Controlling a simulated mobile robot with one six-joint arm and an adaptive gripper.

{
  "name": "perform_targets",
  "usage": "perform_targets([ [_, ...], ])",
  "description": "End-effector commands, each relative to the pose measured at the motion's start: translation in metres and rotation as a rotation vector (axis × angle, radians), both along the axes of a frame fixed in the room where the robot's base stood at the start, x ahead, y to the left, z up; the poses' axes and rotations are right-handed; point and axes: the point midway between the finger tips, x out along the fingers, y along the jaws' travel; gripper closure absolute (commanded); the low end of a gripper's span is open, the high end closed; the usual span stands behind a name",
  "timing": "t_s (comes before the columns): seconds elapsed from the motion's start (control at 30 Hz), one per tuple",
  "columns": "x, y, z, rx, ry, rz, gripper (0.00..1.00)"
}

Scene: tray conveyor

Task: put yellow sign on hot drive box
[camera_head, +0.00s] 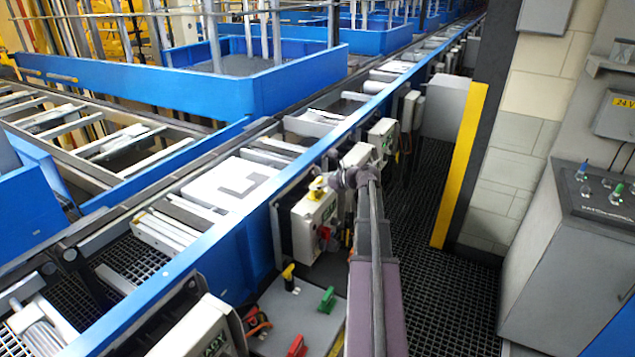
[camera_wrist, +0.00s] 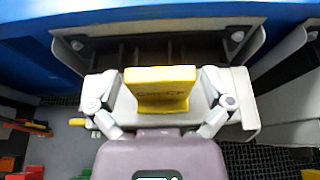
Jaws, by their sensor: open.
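A yellow sign (camera_wrist: 160,88) with dark lettering stands upright on the top of a pale drive box (camera_wrist: 205,112) in the wrist view. In the head view the small yellow sign (camera_head: 317,188) sits on top of the white drive box (camera_head: 308,222), which has a red knob on its side. My gripper (camera_wrist: 160,92) is open, with one finger on each side of the sign and a gap between each finger and the sign. In the head view my gripper (camera_head: 338,180) is at the top of that box, and its fingers are hard to make out.
A grey surface (camera_head: 285,310) below the box bears yellow, green and red pieces. A blue conveyor rail (camera_head: 235,220) runs beside the box. More white boxes (camera_head: 383,135) hang farther along it. Dark grating floor (camera_head: 450,270) lies to the right, with a grey control cabinet (camera_head: 560,255) beyond.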

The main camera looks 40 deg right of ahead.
Motion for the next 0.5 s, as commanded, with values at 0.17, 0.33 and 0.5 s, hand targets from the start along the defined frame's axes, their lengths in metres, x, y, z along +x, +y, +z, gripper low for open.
perform_targets([
  [0.17, -0.021, -0.007, 0.012, -0.001, 0.000, -0.002, 0.00],
  [0.33, -0.045, -0.017, 0.023, 0.000, 0.000, -0.002, 0.00],
  [0.5, -0.070, -0.027, 0.033, 0.000, 0.000, -0.002, 0.00],
])
